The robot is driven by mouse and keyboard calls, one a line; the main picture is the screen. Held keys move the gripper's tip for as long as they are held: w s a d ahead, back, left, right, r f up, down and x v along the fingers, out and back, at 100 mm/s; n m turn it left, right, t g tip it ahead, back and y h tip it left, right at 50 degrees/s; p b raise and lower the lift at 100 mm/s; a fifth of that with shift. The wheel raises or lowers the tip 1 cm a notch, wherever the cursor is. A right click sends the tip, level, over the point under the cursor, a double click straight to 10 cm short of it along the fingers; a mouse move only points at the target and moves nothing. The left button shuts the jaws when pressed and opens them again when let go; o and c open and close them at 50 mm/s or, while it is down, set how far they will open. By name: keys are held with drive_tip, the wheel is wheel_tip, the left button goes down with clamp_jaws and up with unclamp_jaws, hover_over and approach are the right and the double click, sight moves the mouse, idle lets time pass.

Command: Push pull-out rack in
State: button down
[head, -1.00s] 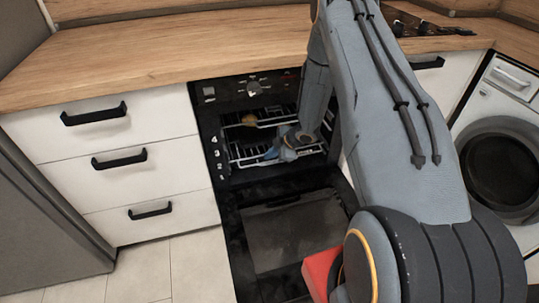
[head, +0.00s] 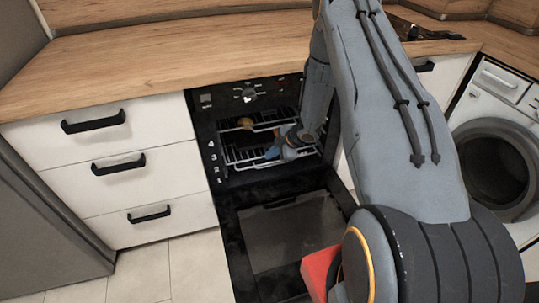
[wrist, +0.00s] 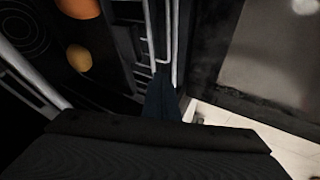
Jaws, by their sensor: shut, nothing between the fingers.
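The oven stands open, with wire racks inside its dark cavity. The pull-out rack (head: 242,162) shows its pale front bar low in the opening, and its bars also show in the wrist view (wrist: 148,40). My gripper (head: 272,153) is shut and empty, at the front bar of this rack. In the wrist view its dark blue fingertips (wrist: 163,84) are close against the bars; I cannot tell whether they touch. My arm hides the right side of the opening.
The oven door (head: 290,235) hangs open below the cavity. A yellowish round item (head: 245,122) sits inside; the wrist view shows orange round items (wrist: 79,57). White drawers (head: 120,175) are left, a washing machine (head: 495,165) right, and a wooden counter (head: 150,60) above.

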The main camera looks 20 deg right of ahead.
drive_tip(key=p+v, duration=0.4)
drive_tip(key=v, duration=0.2)
drive_tip(key=d+b, duration=0.3)
drive_tip(key=d, duration=1)
drive_tip(key=x, duration=0.9)
drive_tip(key=shift+a+f, duration=0.3)
drive_tip(key=shift+a, duration=0.1)
